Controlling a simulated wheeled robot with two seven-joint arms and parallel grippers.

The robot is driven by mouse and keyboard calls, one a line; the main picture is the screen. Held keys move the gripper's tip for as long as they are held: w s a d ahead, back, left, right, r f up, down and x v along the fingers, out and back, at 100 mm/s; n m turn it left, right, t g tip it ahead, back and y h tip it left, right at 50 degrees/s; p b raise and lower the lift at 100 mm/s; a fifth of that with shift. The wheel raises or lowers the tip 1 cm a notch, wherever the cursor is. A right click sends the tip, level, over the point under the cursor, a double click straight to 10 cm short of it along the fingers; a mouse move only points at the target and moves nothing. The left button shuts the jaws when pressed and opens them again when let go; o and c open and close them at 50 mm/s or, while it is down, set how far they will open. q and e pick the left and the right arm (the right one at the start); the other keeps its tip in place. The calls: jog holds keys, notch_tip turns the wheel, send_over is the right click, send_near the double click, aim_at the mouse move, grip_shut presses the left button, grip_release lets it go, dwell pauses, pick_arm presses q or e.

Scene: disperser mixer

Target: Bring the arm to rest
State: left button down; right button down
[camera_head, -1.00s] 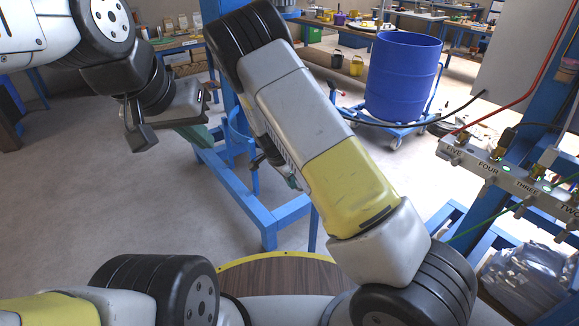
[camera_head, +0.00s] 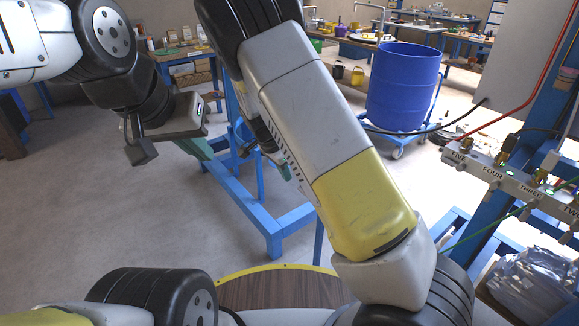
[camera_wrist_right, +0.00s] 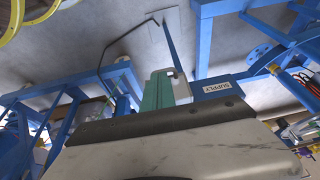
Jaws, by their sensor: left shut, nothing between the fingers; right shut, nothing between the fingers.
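My left gripper (camera_head: 198,147) hangs at the end of the arm that comes in from the upper left. Its teal fingers are shut and empty, with a blue stand behind them. My right arm rises from the lower right, with a yellow and grey link, and its upper end leaves the top of the head view. My right gripper (camera_head: 288,172) shows only in part beside that link. In the right wrist view its teal fingers (camera_wrist_right: 158,88) are together and empty. Neither gripper visibly holds anything.
The blue stand (camera_head: 272,243) is behind both grippers. A blue drum (camera_head: 403,88) stands on a wheeled dolly beyond my right arm. At right is a labelled connector panel (camera_head: 505,178) with hoses and cables. A round wooden top (camera_head: 285,289) lies below. Open floor is at left.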

jog(key=s+d+r+n+y, duration=0.35)
jog(key=s+r, duration=0.25)
jog(key=r, duration=0.3)
jog(key=s+d+r+n+y, duration=0.2)
jog(key=s+d+r, duration=0.3)
jog(key=r, duration=0.4)
jog(key=s+d+r+n+t, duration=0.2)
jog(key=s+r+n, duration=0.1)
jog(key=s, duration=0.5)
jog(key=s+d+r+n+t, duration=0.1)
jog(key=s+d+r+n, duration=0.2)
jog(key=s+r, duration=0.2)
jog(key=s, duration=0.3)
jog(key=shift+d+r+t, duration=0.15)
jog(key=shift+d+t, duration=0.1)
jog(key=shift+t, duration=0.15)
